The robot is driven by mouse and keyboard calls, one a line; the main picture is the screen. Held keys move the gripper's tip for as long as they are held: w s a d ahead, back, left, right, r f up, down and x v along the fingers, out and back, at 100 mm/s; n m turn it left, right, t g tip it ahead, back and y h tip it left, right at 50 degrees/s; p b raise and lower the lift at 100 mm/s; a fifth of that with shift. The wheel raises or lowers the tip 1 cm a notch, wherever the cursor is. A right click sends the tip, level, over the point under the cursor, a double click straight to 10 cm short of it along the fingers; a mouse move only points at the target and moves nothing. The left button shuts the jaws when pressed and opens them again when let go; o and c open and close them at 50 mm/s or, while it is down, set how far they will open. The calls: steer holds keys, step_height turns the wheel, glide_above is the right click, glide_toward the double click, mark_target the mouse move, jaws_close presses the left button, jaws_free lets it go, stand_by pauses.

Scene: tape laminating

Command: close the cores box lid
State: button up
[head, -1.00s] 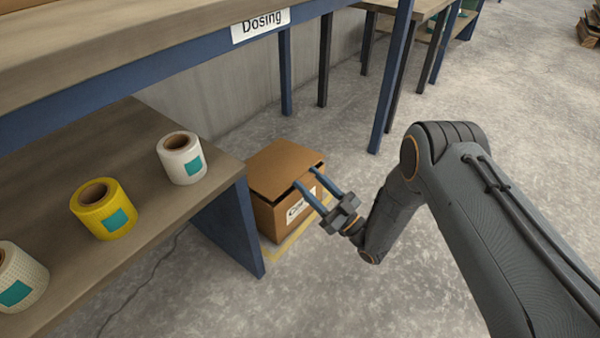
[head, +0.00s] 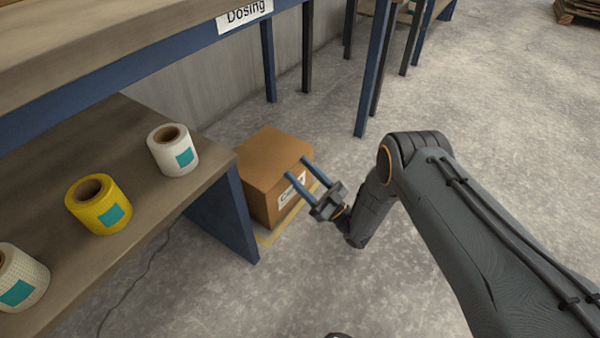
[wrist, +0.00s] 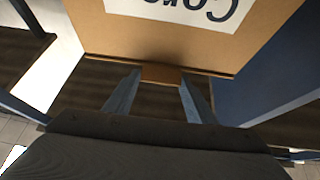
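The cores box (head: 262,200) is a brown cardboard box with a white label, on the floor beside the low shelf. Its lid (head: 268,152) lies flat on top, with no gap that I can see in the head view. My gripper (head: 297,167) is open, its two blue fingers apart, with the tips at the upper front edge of the box. In the wrist view the box front (wrist: 265,30) shows with its label upside down. A small brown piece (wrist: 160,74) sits between the fingertips; whether they touch it I cannot tell.
The low shelf (head: 120,135) on the left carries a white roll (head: 172,155), a yellow roll (head: 98,208) and another pale roll (head: 18,280). A blue shelf leg (head: 228,220) stands close to the box's left side.

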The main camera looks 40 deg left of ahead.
steer(key=o, duration=0.3)
steer(key=shift+d, duration=0.1)
steer(key=d+f+p, duration=0.2)
steer(key=d+p, duration=1.1)
steer(key=d, duration=0.3)
steer(key=shift+s+f+p, duration=0.15)
steer(key=shift+f+p, duration=0.15)
